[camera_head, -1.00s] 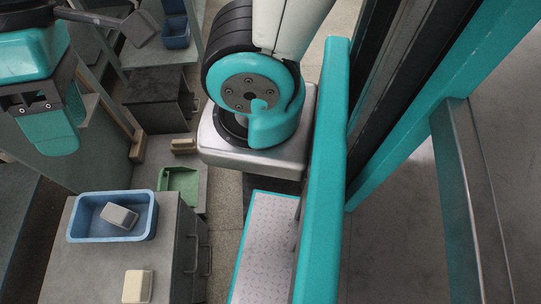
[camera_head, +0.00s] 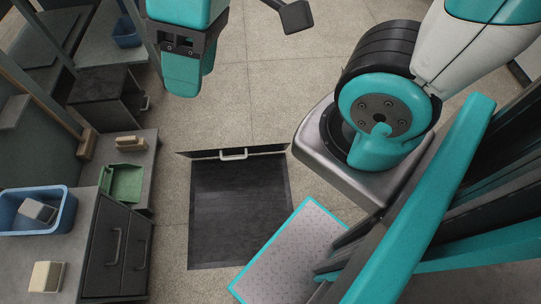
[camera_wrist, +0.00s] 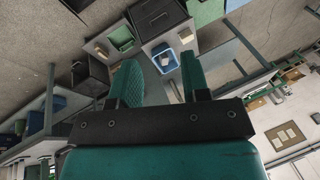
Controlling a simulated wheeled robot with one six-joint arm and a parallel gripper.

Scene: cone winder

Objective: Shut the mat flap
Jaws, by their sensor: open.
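The mat flap (camera_head: 203,154) is a thin dark panel with a pale handle (camera_head: 233,154), seen almost edge-on in the head view. It appears raised along the far edge of a dark rectangular mat (camera_head: 238,210) on the floor. My gripper (camera_head: 182,84) is at the top of the head view, above and left of the flap in the picture and apart from it. In the wrist view its two teal fingers (camera_wrist: 160,82) are spread with nothing between them. The flap cannot be made out in the wrist view.
At left, a grey cabinet (camera_head: 120,232) carries a blue tub (camera_head: 66,217) with a grey block inside, and a cream block (camera_head: 47,277). A green tray (camera_head: 122,181) is behind it. The floor (camera_head: 235,105) beyond the flap is clear.

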